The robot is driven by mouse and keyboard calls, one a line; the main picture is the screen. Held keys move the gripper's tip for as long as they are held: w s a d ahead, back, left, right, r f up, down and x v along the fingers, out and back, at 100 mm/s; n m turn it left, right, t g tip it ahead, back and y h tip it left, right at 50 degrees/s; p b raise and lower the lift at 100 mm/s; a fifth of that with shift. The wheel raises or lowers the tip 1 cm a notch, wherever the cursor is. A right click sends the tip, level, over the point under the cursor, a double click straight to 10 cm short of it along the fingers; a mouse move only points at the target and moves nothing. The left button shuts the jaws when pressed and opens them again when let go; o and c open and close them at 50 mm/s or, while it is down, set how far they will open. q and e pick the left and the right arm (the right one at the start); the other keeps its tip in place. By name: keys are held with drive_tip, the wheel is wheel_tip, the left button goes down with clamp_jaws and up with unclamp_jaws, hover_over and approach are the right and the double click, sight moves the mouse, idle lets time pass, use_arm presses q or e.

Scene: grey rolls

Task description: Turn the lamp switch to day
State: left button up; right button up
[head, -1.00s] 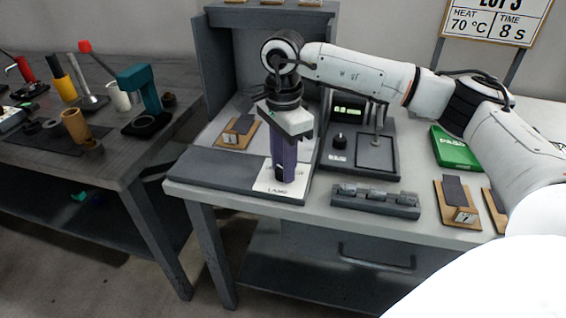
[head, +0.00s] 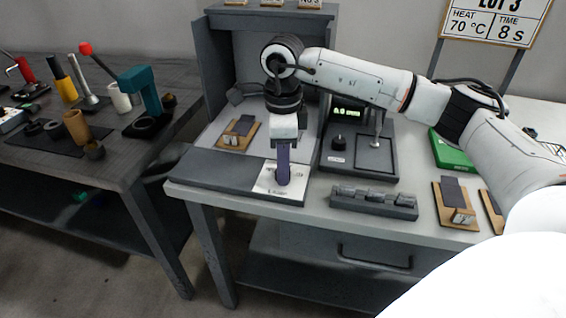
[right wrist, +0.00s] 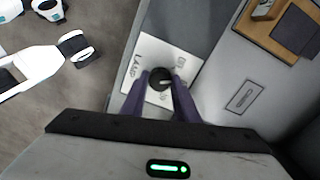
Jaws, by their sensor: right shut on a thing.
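The lamp switch is a small dark round knob (right wrist: 160,79) on a white plate (right wrist: 141,68) marked LAMP. The plate also shows in the head view (head: 265,183), at the front of the table on a dark grey board. My right gripper (head: 283,181) points down over the plate, and its purple fingers hide the knob in the head view. In the right wrist view the fingers (right wrist: 161,84) are shut on the knob, one on each side. A pale mark shows on the knob, but the smaller lettering on the plate is too blurred to read surely. My left gripper is in neither view.
A wooden block with a dark pad (head: 231,140) stands behind the plate. A device with a green display (head: 346,112) and a low dark rack (head: 374,201) are to the right. A side table (head: 130,165) with tools stands at the left.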

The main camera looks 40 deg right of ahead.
drive_tip(key=m+p, duration=0.1)
drive_tip(key=m, duration=0.4)
drive_tip(key=shift+m, duration=0.4)
idle(0.4)
drive_tip(key=o, duration=1.1)
wheel_tip(320, 180, up, 10)
drive_tip(key=shift+r, duration=0.2)
